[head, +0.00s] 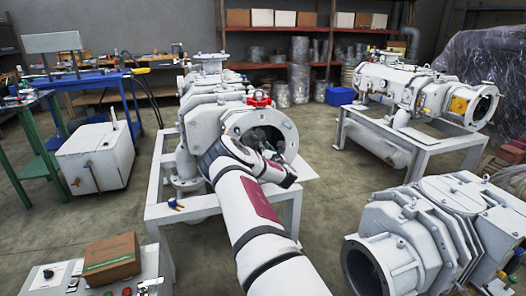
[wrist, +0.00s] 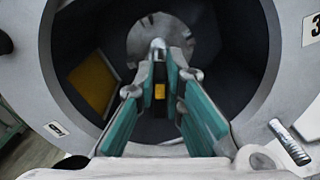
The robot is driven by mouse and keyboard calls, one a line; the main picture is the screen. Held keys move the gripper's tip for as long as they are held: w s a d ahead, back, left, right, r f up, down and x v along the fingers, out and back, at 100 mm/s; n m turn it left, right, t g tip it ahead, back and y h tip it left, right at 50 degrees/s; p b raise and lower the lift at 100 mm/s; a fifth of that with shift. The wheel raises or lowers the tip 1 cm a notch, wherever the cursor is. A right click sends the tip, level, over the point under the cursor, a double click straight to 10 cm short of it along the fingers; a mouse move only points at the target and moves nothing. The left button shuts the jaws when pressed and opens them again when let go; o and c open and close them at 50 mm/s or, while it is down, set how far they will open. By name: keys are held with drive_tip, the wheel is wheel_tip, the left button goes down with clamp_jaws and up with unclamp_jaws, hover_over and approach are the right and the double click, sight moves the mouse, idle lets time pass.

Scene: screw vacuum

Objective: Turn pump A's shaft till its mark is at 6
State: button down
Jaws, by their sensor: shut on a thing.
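The grey-white pump (head: 205,110) in the middle of the head view has a round flanged opening (head: 287,127) facing me; no pump letter is legible. My gripper (wrist: 159,55) reaches into this opening. Its teal-padded fingers converge on the light metal shaft end (wrist: 158,43) and are shut on it. A round grey disc (wrist: 160,22) lies behind the shaft. A small yellow patch (wrist: 159,91) shows between the fingers; I cannot tell if it is the shaft's mark. A plate reading 3 (wrist: 312,28) is on the flange at right. A small plate (wrist: 57,128) is at lower left, unclear.
A metal stud (wrist: 290,142) sticks out of the flange close to my gripper's right. A yellow panel (wrist: 94,84) is inside the opening at left. A red valve (head: 258,98) sits atop the pump. Other pumps stand at front right (head: 430,235) and back right (head: 395,80).

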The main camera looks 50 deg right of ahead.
drive_tip(key=m, duration=0.1)
drive_tip(key=m+b, duration=0.1)
drive_tip(key=m, duration=0.1)
drive_tip(key=shift+s+d+f+m, duration=0.15)
drive_tip(key=shift+d+f+m, duration=0.1)
drive_tip(key=shift+m, duration=0.15)
drive_tip(key=shift+w+a+f+m+b, duration=0.3)
drive_tip(key=shift+m+b, duration=1.05)
drive_tip(key=shift+m, duration=3.15)
drive_tip(key=shift+s+a+f+m+b, duration=0.15)
drive_tip(key=shift+f+m+b, duration=0.8)
drive_tip(key=shift+m, duration=3.55)
drive_tip(key=shift+w+a+f+m+b, duration=0.1)
drive_tip(key=shift+m+b, duration=1.6)
drive_tip(key=shift+m, duration=2.8)
drive_tip(key=c, duration=1.7)
unclamp_jaws()
drive_tip(key=shift+r, duration=0.1)
